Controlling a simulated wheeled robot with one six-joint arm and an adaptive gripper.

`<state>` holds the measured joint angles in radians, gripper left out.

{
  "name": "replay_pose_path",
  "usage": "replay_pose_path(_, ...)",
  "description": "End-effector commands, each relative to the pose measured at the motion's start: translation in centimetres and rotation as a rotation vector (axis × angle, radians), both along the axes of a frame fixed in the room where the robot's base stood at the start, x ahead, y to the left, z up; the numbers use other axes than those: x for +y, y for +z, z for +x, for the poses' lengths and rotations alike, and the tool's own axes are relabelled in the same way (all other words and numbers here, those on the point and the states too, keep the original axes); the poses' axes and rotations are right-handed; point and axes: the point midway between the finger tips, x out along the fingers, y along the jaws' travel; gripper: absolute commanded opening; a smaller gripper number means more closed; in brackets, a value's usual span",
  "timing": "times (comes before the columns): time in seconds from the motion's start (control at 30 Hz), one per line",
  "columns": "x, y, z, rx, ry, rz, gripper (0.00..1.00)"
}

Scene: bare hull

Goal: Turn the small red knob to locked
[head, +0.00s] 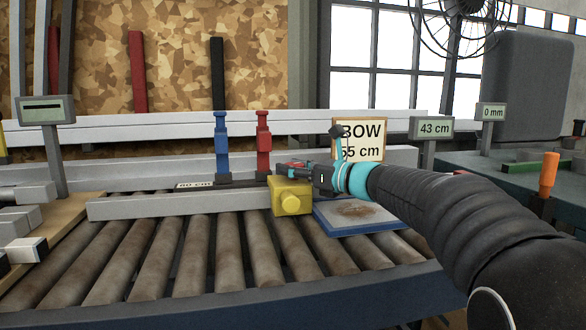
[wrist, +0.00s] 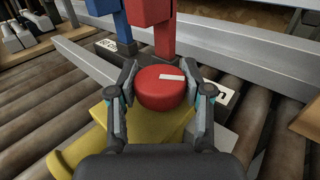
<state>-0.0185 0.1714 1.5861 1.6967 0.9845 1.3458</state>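The small red knob (wrist: 162,92) is round and has a white pointer bar on its top, pointing to the right in the wrist view. It sits on a yellow block (head: 289,196), which shows below it in the wrist view. My gripper (wrist: 163,80) has one finger on each side of the knob, and both pads look to be against its rim. In the head view my gripper (head: 303,169) is over the yellow block and hides most of the knob. I see no locked or unlocked marking.
A blue post (head: 222,145) and a red post (head: 263,143) stand just behind the knob. A grey beam (head: 180,205) lies across the rollers (head: 205,245) to the left. A blue-rimmed tray (head: 360,216) and a sign (head: 359,140) are to the right.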

Motion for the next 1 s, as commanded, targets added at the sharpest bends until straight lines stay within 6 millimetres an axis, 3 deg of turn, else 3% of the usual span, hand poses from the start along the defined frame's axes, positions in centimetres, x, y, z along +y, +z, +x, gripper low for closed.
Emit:
replay_pose_path(0.03, -0.01, 0.00, -0.01, 0.000, 0.000, 0.000, 0.29)
replay_pose_path(0.1, -0.01, 0.00, -0.01, 0.000, 0.000, 0.000, 0.13)
replay_pose_path(0.47, 0.04, -0.13, -0.07, -0.001, -0.052, 0.001, 0.13)
replay_pose_path(1.0, 0.07, -0.37, -0.06, -0.001, -0.392, 0.001, 0.13)
